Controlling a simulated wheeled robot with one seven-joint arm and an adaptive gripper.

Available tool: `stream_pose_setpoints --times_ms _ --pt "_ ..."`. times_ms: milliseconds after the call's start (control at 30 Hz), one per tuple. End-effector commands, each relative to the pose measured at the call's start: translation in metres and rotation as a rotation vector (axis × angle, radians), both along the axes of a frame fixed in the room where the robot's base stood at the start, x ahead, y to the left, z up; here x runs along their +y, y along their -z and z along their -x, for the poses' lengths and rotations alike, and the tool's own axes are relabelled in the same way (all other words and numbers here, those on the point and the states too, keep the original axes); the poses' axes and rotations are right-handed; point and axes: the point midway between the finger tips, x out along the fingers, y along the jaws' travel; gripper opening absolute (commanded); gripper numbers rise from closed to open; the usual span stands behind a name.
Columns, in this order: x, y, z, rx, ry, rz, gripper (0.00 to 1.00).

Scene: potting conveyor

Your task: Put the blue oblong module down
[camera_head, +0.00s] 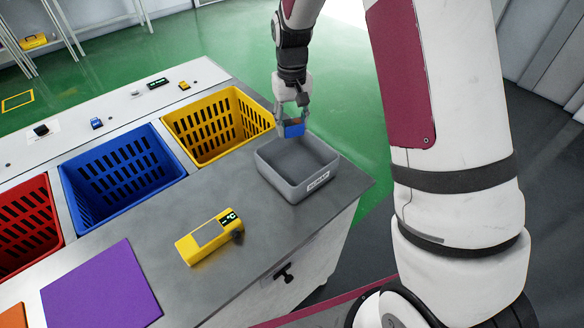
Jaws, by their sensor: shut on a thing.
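My gripper (291,118) is shut on the blue oblong module (294,130). It holds the module in the air, and in the picture the module overlaps the back rim of a grey bin (282,183). The grey bin stands near the right end of the counter, with a white label on its front. I cannot tell the exact height of the module above the rim. The part of the bin's floor that I see looks empty.
Yellow (243,106), blue (178,168) and red (54,212) crates sit in a row to the left. A yellow device (211,238) and a purple mat (101,288) lie on the grey counter (160,222). Small items rest on the white back ledge (118,106).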

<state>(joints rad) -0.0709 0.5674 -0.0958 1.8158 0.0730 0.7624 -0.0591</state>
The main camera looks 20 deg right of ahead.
Motion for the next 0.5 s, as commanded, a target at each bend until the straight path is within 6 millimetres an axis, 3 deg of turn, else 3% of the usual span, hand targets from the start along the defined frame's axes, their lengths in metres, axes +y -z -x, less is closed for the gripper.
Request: stream_pose_setpoints --times_ms 33,167,500 --pt "0.0 0.014 -0.002 -0.001 -0.007 0.0 0.14" --pt "0.001 0.022 0.01 0.0 -0.063 0.0 0.14" --pt "0.004 0.011 0.035 0.0 -0.32 -0.003 0.14"
